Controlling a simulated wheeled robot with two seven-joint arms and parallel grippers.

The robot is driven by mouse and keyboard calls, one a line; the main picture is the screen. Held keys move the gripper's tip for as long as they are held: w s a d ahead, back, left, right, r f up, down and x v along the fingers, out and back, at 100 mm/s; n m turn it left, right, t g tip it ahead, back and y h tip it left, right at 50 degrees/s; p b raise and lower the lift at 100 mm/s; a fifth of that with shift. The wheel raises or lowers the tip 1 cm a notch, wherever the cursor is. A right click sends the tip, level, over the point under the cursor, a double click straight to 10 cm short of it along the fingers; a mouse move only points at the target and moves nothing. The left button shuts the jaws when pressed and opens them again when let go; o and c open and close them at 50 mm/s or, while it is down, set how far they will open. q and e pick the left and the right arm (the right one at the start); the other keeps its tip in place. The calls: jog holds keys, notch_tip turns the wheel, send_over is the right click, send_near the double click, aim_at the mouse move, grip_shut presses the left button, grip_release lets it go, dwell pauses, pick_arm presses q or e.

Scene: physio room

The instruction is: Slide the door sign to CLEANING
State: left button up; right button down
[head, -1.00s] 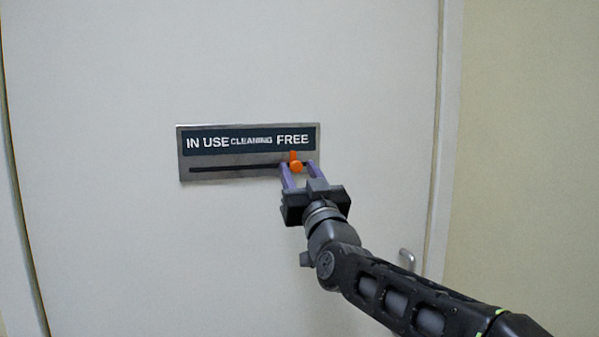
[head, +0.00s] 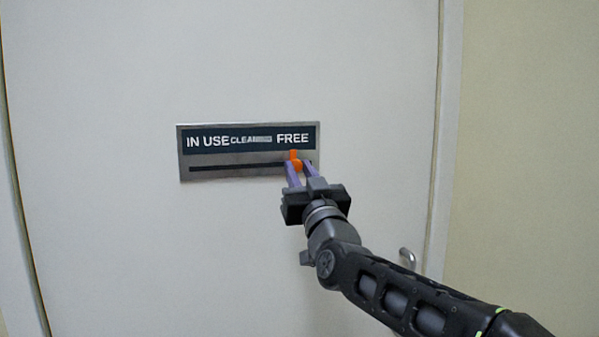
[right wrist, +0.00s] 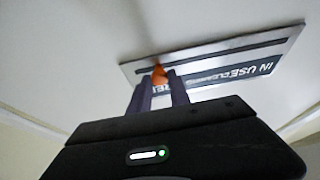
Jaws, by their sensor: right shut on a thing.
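The door sign (head: 249,170) is a metal plate on a white door, with a dark strip reading IN USE, CLEANING and FREE from left to right. Below the words runs a dark slot. The orange slider (head: 294,156) sits near the right end of the slot, its pointer under FREE. My right gripper (head: 301,166) is shut on the slider's knob, with a purple finger on each side. The right wrist view shows the sign (right wrist: 205,62) upside down and the orange knob (right wrist: 159,74) between the fingers. My left gripper is not in view.
The door (head: 110,240) is flat and clear around the sign. A metal door handle (head: 407,258) is at the lower right, close behind my right arm. The door frame (head: 447,150) and a beige wall are on the right.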

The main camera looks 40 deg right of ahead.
dwell(0.6)
jog(key=w+a, duration=0.1)
jog(key=a, duration=0.1)
jog(key=w+a+p, duration=0.1)
jog(key=a, duration=0.2)
jog(key=a+p, duration=0.1)
jog(key=a, duration=0.2)
jog(key=shift+w+r, duration=0.1)
jog(key=shift+w, duration=0.3)
jog(key=c, duration=1.2)
grip_release()
jog(key=shift+c, duration=0.2)
jog(key=b, duration=0.3)
send_near(257, 178)
notch_tip(257, 178, up, 3)
jog(key=s+a, duration=0.2)
jog(key=s, duration=0.1)
jog(key=shift+w, duration=0.1)
